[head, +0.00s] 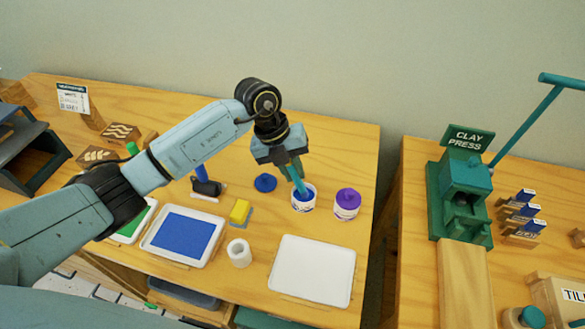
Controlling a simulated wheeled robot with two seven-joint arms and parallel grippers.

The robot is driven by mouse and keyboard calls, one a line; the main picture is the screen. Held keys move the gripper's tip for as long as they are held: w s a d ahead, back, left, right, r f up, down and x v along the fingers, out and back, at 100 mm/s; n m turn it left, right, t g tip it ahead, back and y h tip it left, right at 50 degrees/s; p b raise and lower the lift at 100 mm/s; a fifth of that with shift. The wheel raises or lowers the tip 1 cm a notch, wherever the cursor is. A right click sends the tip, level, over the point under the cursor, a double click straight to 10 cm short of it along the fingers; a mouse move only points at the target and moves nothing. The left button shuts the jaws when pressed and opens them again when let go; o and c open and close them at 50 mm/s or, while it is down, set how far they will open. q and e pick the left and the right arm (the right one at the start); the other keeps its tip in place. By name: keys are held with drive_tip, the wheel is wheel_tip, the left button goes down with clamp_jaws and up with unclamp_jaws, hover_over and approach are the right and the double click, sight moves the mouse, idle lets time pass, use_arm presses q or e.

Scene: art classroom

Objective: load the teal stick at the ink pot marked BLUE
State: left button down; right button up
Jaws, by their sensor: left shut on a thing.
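My left gripper (289,162) reaches over the table from the left and is shut on the teal stick (298,181). The stick points down, slightly tilted, and its lower end is at the mouth of an open white ink pot (303,204). The pot shows blue at its opening; its marking is too small to read. How deep the stick's tip sits in the pot is hidden. A blue lid (265,183) lies on the table left of the pot. My right gripper is not in view.
A pot with a purple lid (347,203) stands close right of the open pot. In front are a white tray (313,270), a white roll (239,252), a yellow sponge (239,211) and a blue ink tray (156,255). A green clay press (461,195) stands on the separate right table.

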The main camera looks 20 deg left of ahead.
use_arm(q)
wheel_tip(320, 180, up, 7)
drive_tip(key=p, duration=0.6)
idle(0.9)
